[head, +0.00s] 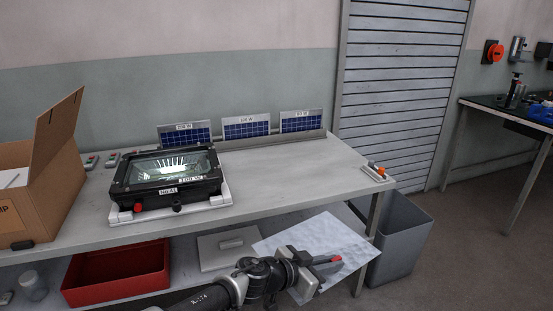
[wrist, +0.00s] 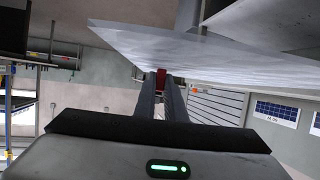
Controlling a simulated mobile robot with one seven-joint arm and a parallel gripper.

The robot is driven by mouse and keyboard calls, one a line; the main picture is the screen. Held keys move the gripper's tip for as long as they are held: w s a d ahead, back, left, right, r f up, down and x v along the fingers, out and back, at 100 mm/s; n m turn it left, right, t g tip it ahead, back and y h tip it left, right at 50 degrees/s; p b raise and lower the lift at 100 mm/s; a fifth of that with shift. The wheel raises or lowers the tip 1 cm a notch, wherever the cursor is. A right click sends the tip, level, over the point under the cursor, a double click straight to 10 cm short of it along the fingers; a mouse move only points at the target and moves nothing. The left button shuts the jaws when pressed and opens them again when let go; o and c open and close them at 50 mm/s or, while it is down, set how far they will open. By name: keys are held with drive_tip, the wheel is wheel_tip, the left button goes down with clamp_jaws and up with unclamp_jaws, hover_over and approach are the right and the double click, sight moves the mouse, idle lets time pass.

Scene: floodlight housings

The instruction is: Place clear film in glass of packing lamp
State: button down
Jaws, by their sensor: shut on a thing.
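The clear film (head: 312,238) is a pale, see-through, slightly crinkled sheet. My gripper (head: 330,261) is shut on it, in front of the bench's front edge and low at the right. In the wrist view the film (wrist: 205,56) spreads out beyond the fingertips (wrist: 161,78), reaching to the right. A black floodlight (head: 124,200) lies face up on the bench, marked "No 41". Its glass (head: 170,167) shows a bright reflector and a "100 W" label. My gripper is well to the right of and below the lamp, apart from it.
An open cardboard box (head: 52,190) stands at the bench's left. Small solar panels (head: 246,127) stand along the back. A red bin (head: 118,273) sits on the lower shelf; a grey bin (head: 402,240) stands right.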

wheel_tip(320, 180, up, 28)
drive_tip(key=n+t+p, duration=0.1)
drive_tip(key=p, duration=2.4)
drive_tip(key=shift+s+r+y+p, duration=0.2)
drive_tip(key=shift+y+p, duration=0.1)
drive_tip(key=shift+p, duration=0.1)
drive_tip(key=shift+f, duration=0.15)
